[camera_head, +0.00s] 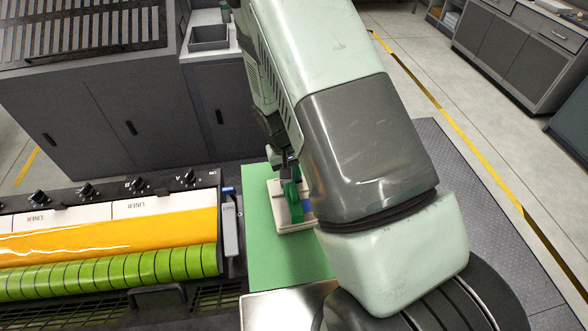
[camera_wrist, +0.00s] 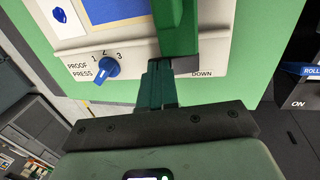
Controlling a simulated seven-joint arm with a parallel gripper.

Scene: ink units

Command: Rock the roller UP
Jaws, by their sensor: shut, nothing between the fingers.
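A pale proof press panel (camera_wrist: 135,62) on a green board carries a green upright bar (camera_wrist: 178,25) with a grey piece (camera_wrist: 186,63) at its lower end, beside the word DOWN. I take this to be the roller's rocker; its UP mark is not visible. My gripper (camera_wrist: 162,66) is shut, its teal fingers at the bar's lower end and overlapping the grey piece. Whether they touch cannot be told. In the head view the green bar (camera_head: 291,205) stands on the panel, below my gripper (camera_head: 287,172), which is partly hidden by my arm.
A blue knob (camera_wrist: 108,67) marked 1, 2, 3 is left of the fingers. A blue-labelled ON control (camera_wrist: 312,70) is at the right edge.

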